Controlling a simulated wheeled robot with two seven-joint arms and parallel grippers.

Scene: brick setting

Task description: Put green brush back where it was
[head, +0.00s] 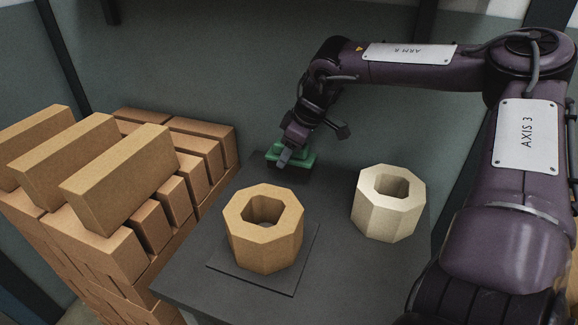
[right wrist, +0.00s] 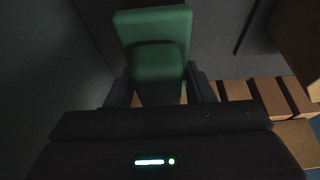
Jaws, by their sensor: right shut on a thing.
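The green brush (head: 298,158) is at the far end of the dark grey table (head: 190,264), close to the wall and the brick stack. It is green on top with a dark underside. My right gripper (head: 287,154) is shut on it from above. In the right wrist view the green brush (right wrist: 158,58) lies between the two dark fingers. Whether its underside touches the table I cannot tell. My left gripper is not in view.
A tan octagonal hollow block (head: 265,243) stands on a thin dark plate (head: 292,277) at the table's front. A cream octagonal hollow block (head: 387,211) stands to its right. Stacked bricks (head: 108,248) fill the left side. The table between the blocks and brush is clear.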

